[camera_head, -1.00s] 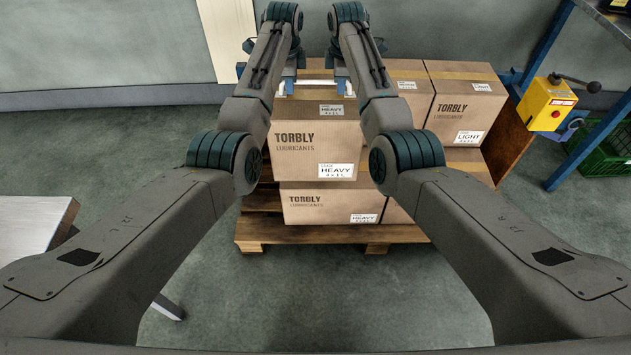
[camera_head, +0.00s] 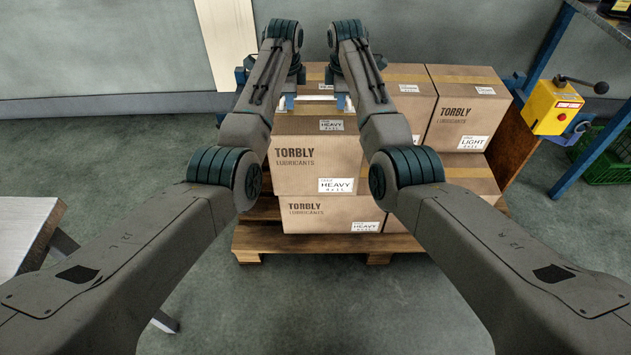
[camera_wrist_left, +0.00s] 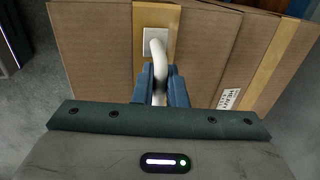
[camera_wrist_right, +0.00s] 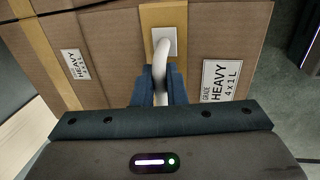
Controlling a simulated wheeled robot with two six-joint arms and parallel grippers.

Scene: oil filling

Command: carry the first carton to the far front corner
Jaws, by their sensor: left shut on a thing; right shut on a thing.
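A brown TORBLY carton (camera_head: 318,165) marked HEAVY is at the front of the stack, between my forearms. My left gripper (camera_head: 290,101) is shut on a white handle of this carton, and the handle (camera_wrist_left: 158,58) shows in the left wrist view. My right gripper (camera_head: 341,102) is shut on another white handle (camera_wrist_right: 161,60), seen in the right wrist view. The carton looks about level, above a lower HEAVY carton (camera_head: 330,215). I cannot tell whether the two touch. My arms hide parts of its sides.
The cartons stand on a wooden pallet (camera_head: 310,243). A LIGHT carton (camera_head: 466,112) is at the right. A yellow lever box (camera_head: 551,108) on a blue frame and a green crate (camera_head: 608,165) lie further right. A grey table (camera_head: 22,232) is at the left. Floor before the pallet is clear.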

